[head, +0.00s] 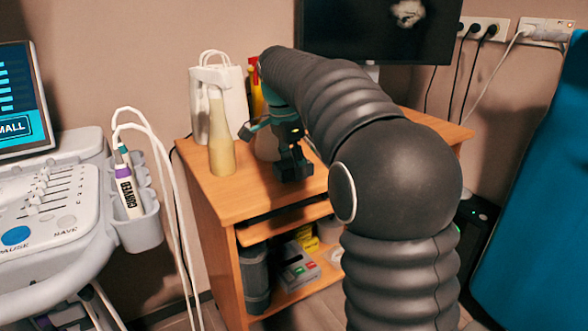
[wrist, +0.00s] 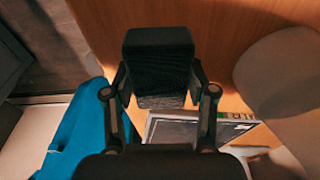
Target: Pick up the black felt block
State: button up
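The black felt block (head: 293,167) is at the wooden desk, below my gripper (head: 288,138) in the head view. In the wrist view the dark, box-shaped block (wrist: 158,62) fills the space between the two fingers of my gripper (wrist: 159,82). A fingertip lies against each side of it, so my gripper looks shut on the block. I cannot tell whether the block's underside touches the desk top or hangs just above it. My arm hides part of the desk behind.
The desk top (head: 225,195) holds a yellowish bottle (head: 221,140) and a white container (head: 232,95) left of my gripper. A monitor (head: 385,28) stands behind. The ultrasound console (head: 50,215) is at left, a blue couch (head: 540,200) at right. The desk's front left is clear.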

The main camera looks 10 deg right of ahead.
jog(key=shift+r, duration=0.1)
dwell(0.3)
jog(key=r+p, duration=0.1)
jog(key=r, duration=0.4)
jog(key=shift+d, duration=0.2)
jog(key=d+r+p, duration=0.1)
jog(key=d+r, duration=0.5)
jog(key=d, duration=0.5)
jog(key=shift+w+d+r, duration=0.15)
jog(key=shift+w, duration=0.2)
